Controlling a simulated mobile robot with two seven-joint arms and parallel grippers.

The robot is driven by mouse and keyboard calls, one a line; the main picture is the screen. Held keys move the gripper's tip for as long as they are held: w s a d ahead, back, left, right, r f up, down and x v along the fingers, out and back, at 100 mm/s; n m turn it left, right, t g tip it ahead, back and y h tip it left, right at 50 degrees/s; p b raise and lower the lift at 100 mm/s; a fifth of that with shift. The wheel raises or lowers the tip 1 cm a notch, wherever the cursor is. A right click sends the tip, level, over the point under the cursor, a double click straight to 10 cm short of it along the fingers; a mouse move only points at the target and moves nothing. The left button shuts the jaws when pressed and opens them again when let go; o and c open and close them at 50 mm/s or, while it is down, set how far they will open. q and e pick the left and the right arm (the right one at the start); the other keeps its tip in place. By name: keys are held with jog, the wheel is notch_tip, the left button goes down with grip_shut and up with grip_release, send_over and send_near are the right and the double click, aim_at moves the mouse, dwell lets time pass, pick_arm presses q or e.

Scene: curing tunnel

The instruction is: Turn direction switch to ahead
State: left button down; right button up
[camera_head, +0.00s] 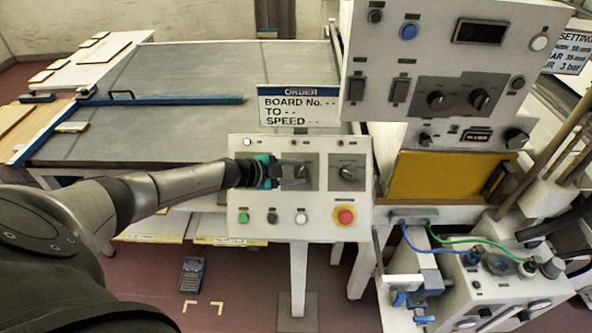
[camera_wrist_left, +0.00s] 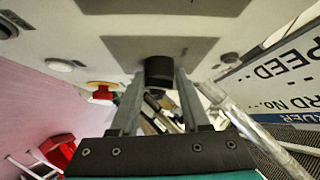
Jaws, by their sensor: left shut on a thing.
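The other switch (camera_head: 348,173) is free, just to the right. Its lettering is too small to read, so I cannot tell which switch is the direction switch. My right gripper is not in view.
Below the switches are a green button (camera_head: 243,217), a dark button, a white button and a red emergency stop (camera_head: 345,215). An order sign (camera_head: 298,106) stands above the panel. An upper panel (camera_head: 440,60) with more knobs overhangs at the right. A grey conveyor table (camera_head: 190,120) lies behind.

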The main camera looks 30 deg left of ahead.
pick_arm(q)
jog(key=shift+w+r+m+g, duration=0.1)
jog(key=shift+m+g, duration=0.45)
jog(key=shift+m, duration=0.15)
jog(key=shift+w+r+m+g, duration=0.1)
jog(key=shift+m+g, duration=0.45)
jog(key=shift+m, duration=0.15)
jog(key=shift+d+m, duration=0.1)
jog(key=shift+m, duration=0.2)
jog(key=shift+c, duration=2)
grip_release()
jog(key=shift+f, duration=0.1)
jog(key=shift+s, duration=0.1)
jog(key=shift+s+a+r, duration=0.35)
jog(key=shift+a+r, duration=0.05)
jog(key=b+v, duration=0.1)
jog(key=v, duration=1.3)
jog(key=shift+w+a+b, duration=0.15)
jog(key=shift+w+b, duration=0.05)
jog(key=shift+b, duration=0.1)
